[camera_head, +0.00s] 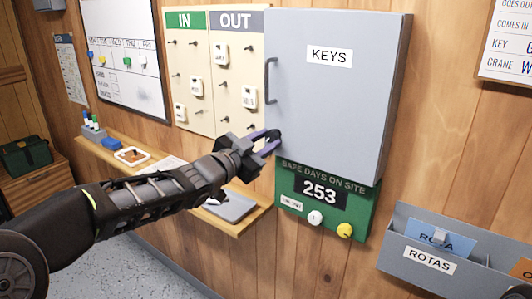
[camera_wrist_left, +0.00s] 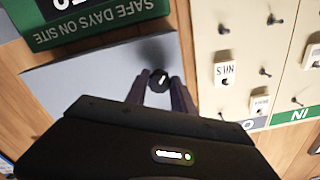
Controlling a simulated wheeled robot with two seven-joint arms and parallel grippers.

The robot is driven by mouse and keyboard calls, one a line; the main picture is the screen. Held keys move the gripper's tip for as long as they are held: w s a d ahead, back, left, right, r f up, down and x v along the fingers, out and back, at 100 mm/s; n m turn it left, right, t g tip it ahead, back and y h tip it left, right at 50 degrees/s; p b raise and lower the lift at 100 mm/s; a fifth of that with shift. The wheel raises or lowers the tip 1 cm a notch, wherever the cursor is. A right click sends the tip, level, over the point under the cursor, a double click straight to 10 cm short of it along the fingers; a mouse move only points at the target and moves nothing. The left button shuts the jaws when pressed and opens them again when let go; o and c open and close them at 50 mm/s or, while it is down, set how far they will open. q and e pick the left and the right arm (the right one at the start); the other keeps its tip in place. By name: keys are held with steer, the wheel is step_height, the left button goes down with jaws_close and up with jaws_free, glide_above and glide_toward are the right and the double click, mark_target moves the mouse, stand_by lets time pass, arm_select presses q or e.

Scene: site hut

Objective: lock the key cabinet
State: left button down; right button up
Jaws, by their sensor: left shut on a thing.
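The grey key cabinet (camera_head: 330,100) hangs on the wood wall with its door closed and a "KEYS" label. A dark handle (camera_head: 270,82) runs up the door's left edge. A round dark lock knob with a pale slot mark (camera_wrist_left: 160,78) sits near the door's lower left corner. My left gripper (camera_head: 270,142) reaches in from the left and is shut on the knob. The left wrist view shows its two fingers (camera_wrist_left: 159,90) on either side of the knob, with the grey door behind. In the head view the fingers mostly hide the knob. My right gripper is not in view.
The IN/OUT board (camera_head: 217,80) with hooks and tags is left of the cabinet. A green "SAFE DAYS" board (camera_head: 365,212) hangs just below it. A wooden shelf (camera_head: 250,217) runs under the arm. A rotas holder (camera_head: 395,255) is at lower right.

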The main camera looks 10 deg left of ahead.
arm_select(q)
steer(key=m+b, duration=0.3)
steer(key=m, duration=0.2)
steer(key=shift+f+m, duration=0.1)
steer(key=shift+m, duration=0.3)
steer(key=shift+a+r+m+b, duration=0.1)
steer(key=shift+m+b, duration=0.4)
steer(key=shift+m, duration=0.55)
steer(key=shift+a+r+m+b, duration=0.1)
steer(key=shift+m+b, duration=0.4)
steer(key=shift+m, duration=0.55)
steer(key=c, duration=1.1)
jaws_free()
steer(key=shift+d, duration=0.1)
steer(key=shift+o, duration=0.2)
steer(key=v, duration=0.7)
steer(key=shift+s, duration=0.35)
